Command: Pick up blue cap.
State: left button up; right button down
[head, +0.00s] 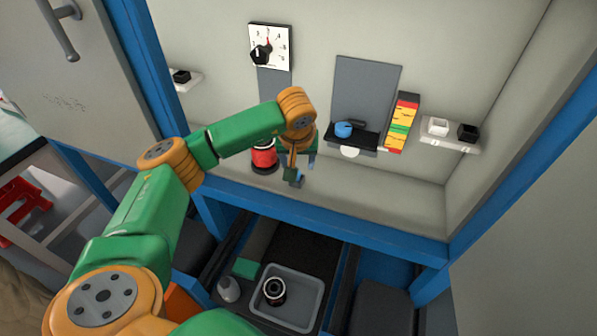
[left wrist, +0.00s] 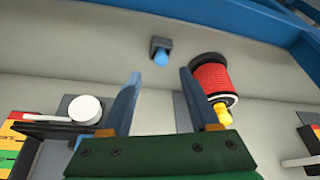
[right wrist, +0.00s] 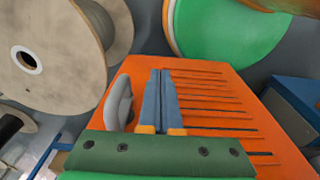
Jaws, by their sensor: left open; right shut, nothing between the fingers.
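A small rounded blue cap (left wrist: 161,58) sits at a dark grey block (left wrist: 158,44) in the left wrist view. My left gripper (left wrist: 160,76) is open, and the cap shows beyond and between its blue fingertips, apart from them. In the head view my left gripper (head: 303,168) points down inside the cabinet, right of the red spool (head: 264,157); arm and gripper make the cap hard to pick out there. Another blue round piece (head: 343,129) is on the black shelf (head: 362,139). My right gripper (right wrist: 160,74) is shut and empty in the right wrist view.
The red spool (left wrist: 211,80) stands close beside my left gripper's right finger. A coloured stack (head: 402,122) and a white ledge (head: 451,135) are further right. A grey tray (head: 308,290) is below. My right gripper is by an orange slotted panel (right wrist: 228,112) and a large reel (right wrist: 82,62).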

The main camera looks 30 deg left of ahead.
pick_arm(q)
jog(key=x, duration=0.5)
jog(key=shift+s+a+p, duration=0.15)
jog(key=shift+p, duration=0.25)
jog(key=shift+f, duration=0.25)
jog(key=shift+r, duration=0.1)
jog(key=c, duration=0.4)
grip_shut()
notch_tip(320, 180, up, 4)
jog(key=p, duration=0.3)
jog(key=shift+f, duration=0.2)
jog(key=s+d+r+p, duration=0.3)
jog(key=s+r+p, duration=0.6)
jog(key=s, duration=0.4)
jog(key=shift+s+d+p, duration=0.25)
jog(key=shift+p, duration=0.2)
jog(key=shift+r, duration=0.15)
